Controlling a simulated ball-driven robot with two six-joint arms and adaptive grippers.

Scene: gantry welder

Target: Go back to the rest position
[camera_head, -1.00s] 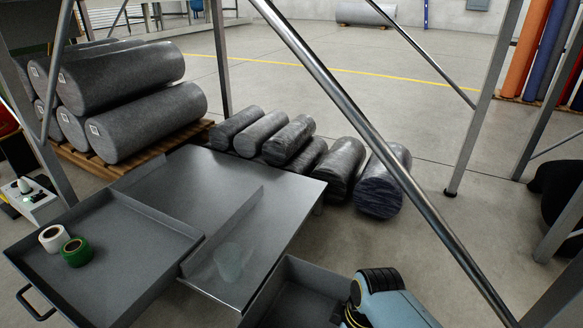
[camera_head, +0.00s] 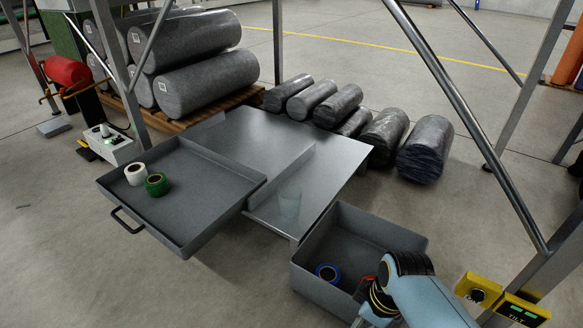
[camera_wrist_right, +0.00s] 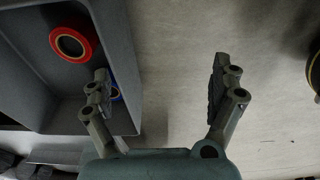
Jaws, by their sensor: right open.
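My right arm comes in from the bottom right of the head view. Its gripper shows in the right wrist view (camera_wrist_right: 162,88), open with nothing between its fingers. Its left finger overlaps the wall of the grey bin (camera_wrist_right: 125,40); its right finger shows over floor. My left gripper is not in view. A red tape roll (camera_wrist_right: 72,43) lies in the bin. A blue tape roll (camera_head: 327,272) lies there too, partly hidden by a finger in the wrist view.
A grey tray (camera_head: 200,225) at left holds a white roll (camera_head: 135,174) and a green roll (camera_head: 157,184). A metal table (camera_head: 270,145) stands behind. Slanted frame legs (camera_head: 465,125) and yellow control boxes (camera_head: 478,290) are at right. Open floor (camera_head: 60,260) is at front left.

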